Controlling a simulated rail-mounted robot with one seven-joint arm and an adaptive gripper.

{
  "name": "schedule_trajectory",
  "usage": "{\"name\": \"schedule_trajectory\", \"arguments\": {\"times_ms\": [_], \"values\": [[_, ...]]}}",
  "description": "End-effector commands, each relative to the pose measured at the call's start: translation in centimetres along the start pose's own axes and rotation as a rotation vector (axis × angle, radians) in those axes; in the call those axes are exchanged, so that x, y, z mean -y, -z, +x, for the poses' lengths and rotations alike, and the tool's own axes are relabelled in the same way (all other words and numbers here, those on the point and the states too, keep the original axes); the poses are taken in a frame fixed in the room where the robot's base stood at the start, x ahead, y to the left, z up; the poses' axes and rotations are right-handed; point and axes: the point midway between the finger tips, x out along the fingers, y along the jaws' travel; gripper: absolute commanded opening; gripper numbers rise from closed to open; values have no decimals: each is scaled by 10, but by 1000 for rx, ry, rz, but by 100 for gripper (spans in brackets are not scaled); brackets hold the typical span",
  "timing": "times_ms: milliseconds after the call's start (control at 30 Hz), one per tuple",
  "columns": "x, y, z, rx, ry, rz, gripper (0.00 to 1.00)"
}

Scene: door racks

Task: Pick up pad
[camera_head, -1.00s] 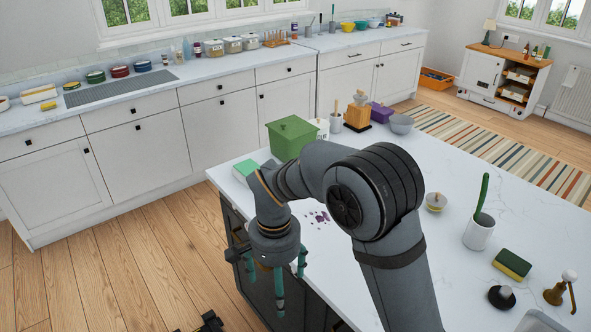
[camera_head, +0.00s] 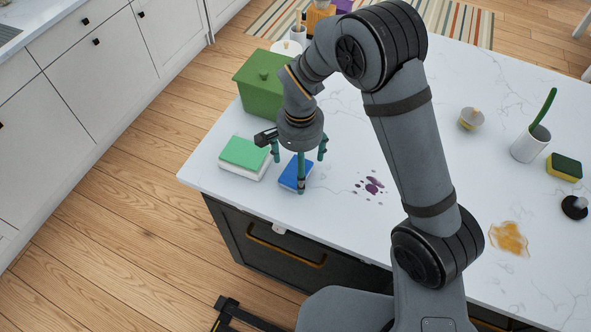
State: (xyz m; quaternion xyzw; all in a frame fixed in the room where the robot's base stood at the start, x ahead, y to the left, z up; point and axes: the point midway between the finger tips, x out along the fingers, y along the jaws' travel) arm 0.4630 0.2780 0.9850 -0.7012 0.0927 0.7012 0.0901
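A blue pad (camera_head: 289,176) lies flat on the white countertop near its front left edge. A larger white block with a green top (camera_head: 245,155) lies just left of it. My gripper (camera_head: 300,168) points down with its teal fingers spread. It is over or around the blue pad in the picture. One finger crosses in front of the pad and hides part of it. I cannot tell whether the fingers touch the pad. Nothing shows held between them.
A green lidded box (camera_head: 262,88) stands behind the gripper. A purple spill (camera_head: 371,186) and an orange spill (camera_head: 508,238) mark the counter. A yellow-green sponge (camera_head: 564,167), a white cup (camera_head: 529,146) and a small lidded pot (camera_head: 470,119) stand to the right.

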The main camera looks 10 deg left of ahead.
Motion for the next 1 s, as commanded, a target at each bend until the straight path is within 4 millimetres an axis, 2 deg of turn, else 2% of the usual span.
{"name": "schedule_trajectory", "arguments": {"times_ms": [200,500,1000], "values": [[-2,1,26,2,-3,1,89],[-1,1,31,0,1,1,88],[-1,1,30,0,0,1,59]]}}
